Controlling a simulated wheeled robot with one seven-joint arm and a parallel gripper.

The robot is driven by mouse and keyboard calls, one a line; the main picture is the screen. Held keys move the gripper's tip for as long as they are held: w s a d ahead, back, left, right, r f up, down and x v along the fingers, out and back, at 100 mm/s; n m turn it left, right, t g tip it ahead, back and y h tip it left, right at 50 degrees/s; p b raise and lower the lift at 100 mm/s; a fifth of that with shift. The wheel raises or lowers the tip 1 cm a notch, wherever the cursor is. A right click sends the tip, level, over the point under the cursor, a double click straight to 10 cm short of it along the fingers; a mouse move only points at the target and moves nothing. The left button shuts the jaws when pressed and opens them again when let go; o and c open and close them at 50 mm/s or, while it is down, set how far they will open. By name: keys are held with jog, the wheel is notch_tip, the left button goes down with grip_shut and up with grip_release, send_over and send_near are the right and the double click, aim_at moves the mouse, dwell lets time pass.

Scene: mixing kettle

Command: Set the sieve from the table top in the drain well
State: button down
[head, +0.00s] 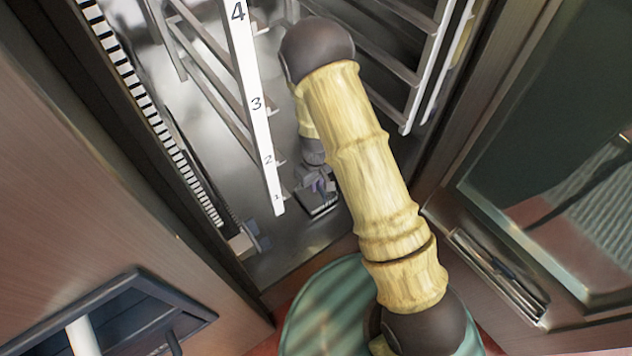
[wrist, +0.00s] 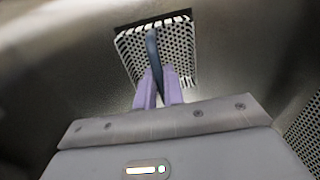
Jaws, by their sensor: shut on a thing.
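The sieve (wrist: 185,62) is a pale, perforated rectangular piece with a dark upright handle (wrist: 152,48). In the wrist view, my gripper (wrist: 157,80) has its purple fingers shut on that handle. The drain well (wrist: 150,19) shows as a dark rectangular edge in the metal floor around the far side of the sieve. The sieve lies over or in this opening; I cannot tell how deep it sits. In the head view, my gripper (head: 320,186) is low inside the metal chamber, with the sieve (head: 318,206) just below it. My forearm hides part of the chamber.
Rack rails line both chamber walls, left (head: 215,75) and right (head: 385,60). A numbered white strip (head: 256,105) stands by the left rails. The open door (head: 560,190) with its window is at right. Another perforated panel (wrist: 305,135) shows at the wrist view's right edge.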

aim_at(316, 195)
jog(key=shift+f, duration=0.3)
jog(key=shift+f+b, duration=0.45)
jog(key=shift+f, duration=0.3)
jog(key=shift+f+b, duration=0.3)
jog(key=shift+f, duration=0.55)
jog(key=c, duration=0.9)
grip_release()
jog(key=shift+c, duration=0.2)
jog(key=shift+r+p, duration=3.35)
jog(key=shift+r, duration=0.2)
